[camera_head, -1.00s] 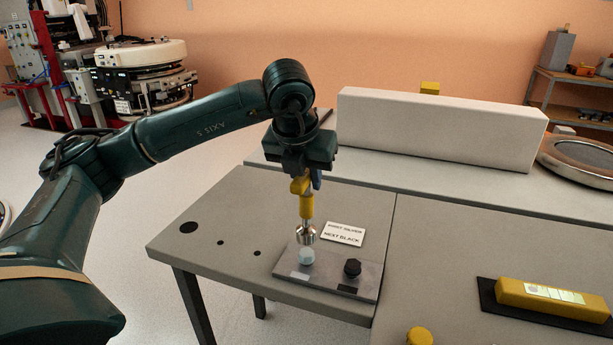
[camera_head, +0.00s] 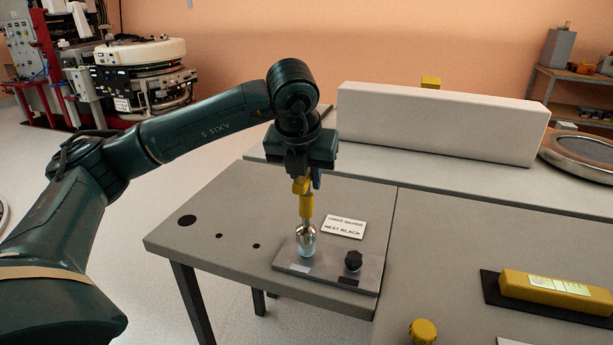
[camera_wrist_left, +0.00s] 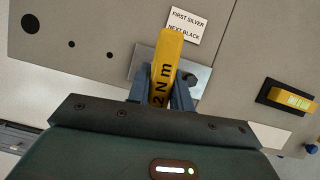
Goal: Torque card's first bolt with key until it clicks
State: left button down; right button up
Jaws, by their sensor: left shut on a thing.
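My left gripper (camera_head: 304,178) is shut on the yellow torque key (camera_head: 306,206), which it holds upright. The key also shows in the left wrist view (camera_wrist_left: 166,66), with "2 N m" on it. The key's metal socket (camera_head: 307,232) is down over the silver bolt on the grey plate (camera_head: 329,269); the bolt is almost wholly hidden by it. The black bolt (camera_head: 353,260) stands uncovered on the plate's right side. The card (camera_head: 344,227) behind the plate carries "NEXT BLACK" on its lower line; the wrist view reads "FIRST SILVER" above it. My right gripper is not in view.
A yellow device (camera_head: 546,285) lies on a dark mat at the right. A yellow knob (camera_head: 423,331) is at the front edge of view. A long white block (camera_head: 437,124) stands behind. The table left of the plate is clear but for several dark holes.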

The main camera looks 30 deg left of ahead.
pick_arm(q)
jog(key=n+y, duration=0.1)
jog(key=n, duration=0.2)
jog(key=shift+d+g, duration=0.15)
jog(key=shift+g, duration=0.15)
jog(key=n+g+y, duration=0.1)
jog(key=n, duration=0.2)
jog(key=shift+r, duration=0.1)
jog(key=n+p, duration=0.2)
jog(key=p, duration=0.1)
jog(key=shift+r+n+g+y, duration=0.3)
jog(key=shift+g, duration=0.1)
jog(key=shift+f+n+p, duration=0.15)
jog(key=shift+n+p, duration=0.15)
jog(key=shift+p, duration=0.05)
jog(key=shift+f, duration=0.25)
jog(key=shift+f, duration=0.1)
jog(key=shift+f+b, duration=0.75)
jog(key=shift+b, duration=0.15)
jog(key=shift+f, duration=0.1)
